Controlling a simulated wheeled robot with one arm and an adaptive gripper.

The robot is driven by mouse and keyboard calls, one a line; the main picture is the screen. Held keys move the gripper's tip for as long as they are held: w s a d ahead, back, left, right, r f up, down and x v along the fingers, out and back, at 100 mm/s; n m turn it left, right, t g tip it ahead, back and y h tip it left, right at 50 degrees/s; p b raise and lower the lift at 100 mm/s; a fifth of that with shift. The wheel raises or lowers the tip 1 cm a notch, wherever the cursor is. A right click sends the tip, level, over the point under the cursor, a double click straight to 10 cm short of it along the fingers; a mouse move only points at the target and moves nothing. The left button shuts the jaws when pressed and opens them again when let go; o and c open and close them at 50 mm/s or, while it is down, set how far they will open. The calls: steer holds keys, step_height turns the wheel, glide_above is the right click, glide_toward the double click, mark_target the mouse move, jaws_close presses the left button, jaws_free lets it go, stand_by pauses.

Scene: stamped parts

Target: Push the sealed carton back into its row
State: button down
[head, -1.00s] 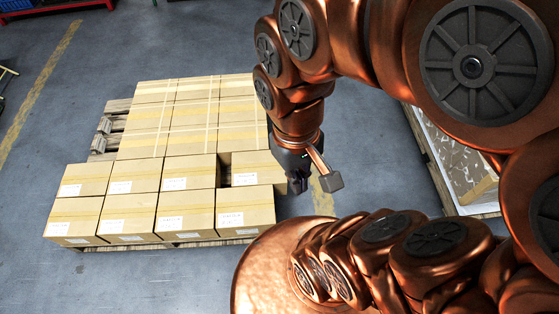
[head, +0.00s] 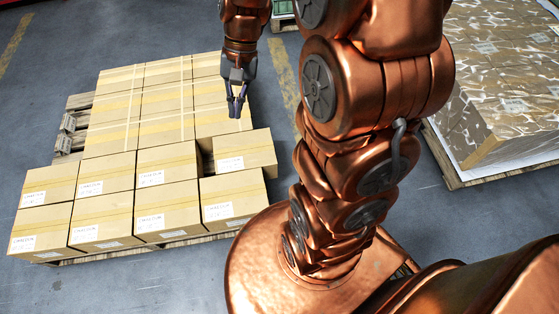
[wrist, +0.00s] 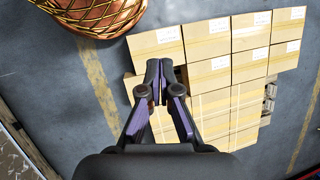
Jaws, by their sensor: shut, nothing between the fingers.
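The sealed carton (head: 243,152) is a tan box with yellow tape and a white label. It sits in the second row from the front, at the right end, and juts out to the right past the carton in front of it. A dark gap shows on its left side. My gripper (head: 236,114) points down with its fingers together and empty, just behind this carton in the head view. In the wrist view, the fingertips (wrist: 160,66) cover most of the carton, and only a sliver (wrist: 130,87) shows at their left. Contact cannot be told.
The other cartons stand in close rows on a wooden pallet (head: 72,128), whose slats show at the left. A second pallet with a wrapped stack (head: 500,85) stands at the right. Bare floor (head: 275,155) lies right of the jutting carton.

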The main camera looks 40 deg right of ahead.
steer(key=w+d+f+m+t+y+b, duration=0.1)
steer(key=w+d+f+m+b, duration=0.3)
steer(key=f, duration=0.6)
steer(key=w+d+f+m+t+y+b, duration=0.1)
steer(key=w+d+f+m+y+b, duration=0.1)
steer(key=w+d+f+b, duration=0.45)
steer(key=w+d+f+m+y+b, duration=0.1)
steer(key=w+d+f+m+b, duration=0.15)
steer(key=d+f, duration=0.65)
steer(key=s+d+f+m+t+b, duration=0.1)
steer(key=d+f+m+b, duration=0.3)
steer(key=f, duration=0.7)
steer(key=s+d+f+m+t+b, duration=0.1)
steer(key=d+f+t+b, duration=0.3)
steer(key=f, duration=0.8)
steer(key=s+d+f+m+g+b, duration=0.1)
steer(key=d+f+m+b, duration=0.2)
steer(key=d+f, duration=0.55)
steer(key=a+r+b+x, duration=0.2)
steer(key=b+x, duration=0.3)
steer(key=x, duration=1.1)
steer(key=shift+a, duration=0.2)
